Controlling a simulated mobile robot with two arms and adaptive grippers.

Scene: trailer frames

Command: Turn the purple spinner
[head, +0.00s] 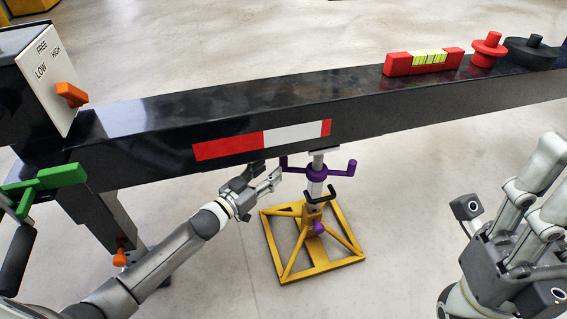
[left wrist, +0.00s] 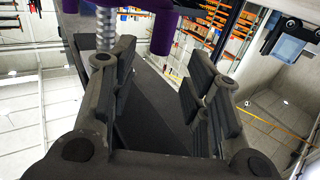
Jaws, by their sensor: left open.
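The purple spinner (head: 318,172) sits on the upright screw post under the black beam, with arms reaching left and right and upturned ends. Its purple underside shows at the top of the left wrist view (left wrist: 166,30), beside the threaded post (left wrist: 105,32). My left gripper (head: 268,178) is open beside the spinner's left arm, below the beam. In the left wrist view its two fingers (left wrist: 160,95) stand apart with nothing between them. Whether a finger touches the spinner I cannot tell.
The black beam (head: 130,120) crosses above the spinner, with a red and white strip on its side. The post stands on a yellow frame base (head: 275,262). A red level (head: 395,65) and red knob (head: 488,50) sit on the beam. A green lever (head: 62,176) is at left.

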